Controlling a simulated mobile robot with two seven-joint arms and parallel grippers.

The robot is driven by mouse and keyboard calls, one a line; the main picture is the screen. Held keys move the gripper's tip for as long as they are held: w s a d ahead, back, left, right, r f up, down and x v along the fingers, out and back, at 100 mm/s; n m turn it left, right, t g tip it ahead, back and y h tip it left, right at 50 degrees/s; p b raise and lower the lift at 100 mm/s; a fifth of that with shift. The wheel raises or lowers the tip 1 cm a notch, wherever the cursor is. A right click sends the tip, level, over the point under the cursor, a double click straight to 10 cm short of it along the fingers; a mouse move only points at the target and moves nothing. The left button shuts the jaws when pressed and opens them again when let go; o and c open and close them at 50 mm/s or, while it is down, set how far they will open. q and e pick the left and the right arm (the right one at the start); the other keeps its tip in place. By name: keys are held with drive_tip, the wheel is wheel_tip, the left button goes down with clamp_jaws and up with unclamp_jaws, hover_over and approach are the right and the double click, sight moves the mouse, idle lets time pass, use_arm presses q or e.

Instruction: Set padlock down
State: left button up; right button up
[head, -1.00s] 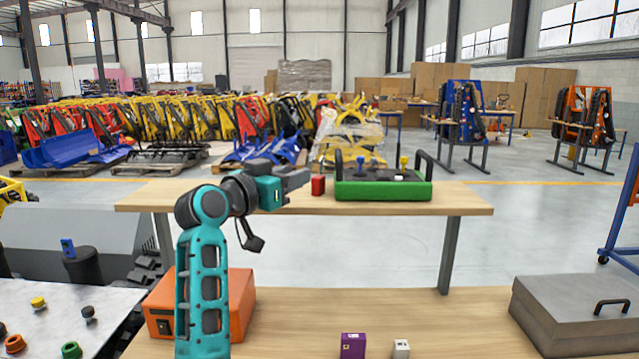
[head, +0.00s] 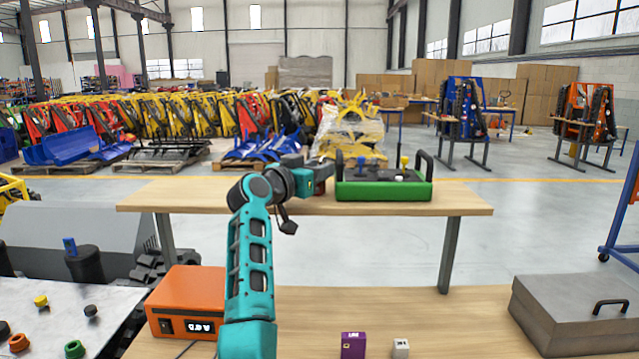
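A small red block-shaped thing, which may be the padlock (head: 320,187), is at the raised wooden shelf (head: 230,197), just left of the green control box (head: 385,190). It is mostly hidden behind my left gripper (head: 321,171). The teal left arm reaches up from the bottom, and its dark gripper points right, over or around the red thing. I cannot tell whether the fingers are closed on it or whether it touches the shelf. My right gripper is not in view.
The green box has black handles and levers. Below, the bench holds an orange box (head: 188,300), a purple box (head: 353,345), a small white-grey block (head: 401,348) and a grey lidded case (head: 575,312). The shelf is clear at its left and right ends.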

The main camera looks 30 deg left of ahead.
use_arm(q)
clamp_jaws()
idle(0.3)
drive_tip(key=shift+r, duration=0.15)
wheel_tip(320, 180, up, 20)
drive_tip(key=p, duration=0.1)
idle(0.5)
drive_tip(key=shift+s, duration=0.1)
